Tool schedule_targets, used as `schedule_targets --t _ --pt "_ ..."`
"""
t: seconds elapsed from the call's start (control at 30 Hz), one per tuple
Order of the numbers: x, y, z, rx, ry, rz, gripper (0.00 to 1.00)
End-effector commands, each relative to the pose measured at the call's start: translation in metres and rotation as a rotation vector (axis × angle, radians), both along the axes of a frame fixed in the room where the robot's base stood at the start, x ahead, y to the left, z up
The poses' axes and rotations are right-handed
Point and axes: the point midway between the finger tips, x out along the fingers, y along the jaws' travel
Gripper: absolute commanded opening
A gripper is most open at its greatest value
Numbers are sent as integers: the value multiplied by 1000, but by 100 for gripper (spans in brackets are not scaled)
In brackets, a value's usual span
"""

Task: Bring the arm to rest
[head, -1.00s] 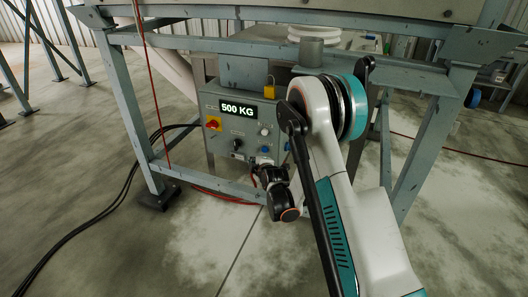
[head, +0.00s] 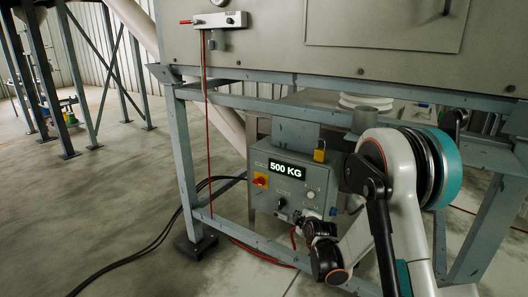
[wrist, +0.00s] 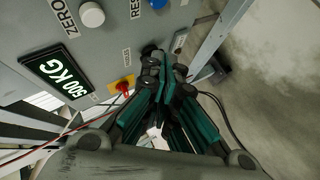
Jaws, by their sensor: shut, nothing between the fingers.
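My gripper (wrist: 166,62) is shut with its green-padded dark fingers together and nothing between them. In the wrist view its tips are in front of the grey control box (wrist: 30,28); I cannot tell whether they touch it. In the head view my arm reaches in from the lower right, and my gripper (head: 306,222) is by the lower right of the control box (head: 262,192), partly hidden by my wrist.
Black cables (head: 150,245) lie on the floor. Open floor is at left.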

Motion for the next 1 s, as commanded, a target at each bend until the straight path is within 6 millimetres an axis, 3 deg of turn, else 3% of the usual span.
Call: schedule_targets --t 0.03,0.2,0.5,0.8,1.0 --pt "-8 0 18 28 15 -16 0" --pt "-35 -1 66 131 72 -76 0" --pt "-102 -2 136 301 168 -197 0" --pt "-186 -5 183 462 258 -338 0" --pt "-249 -7 201 565 314 -441 0"
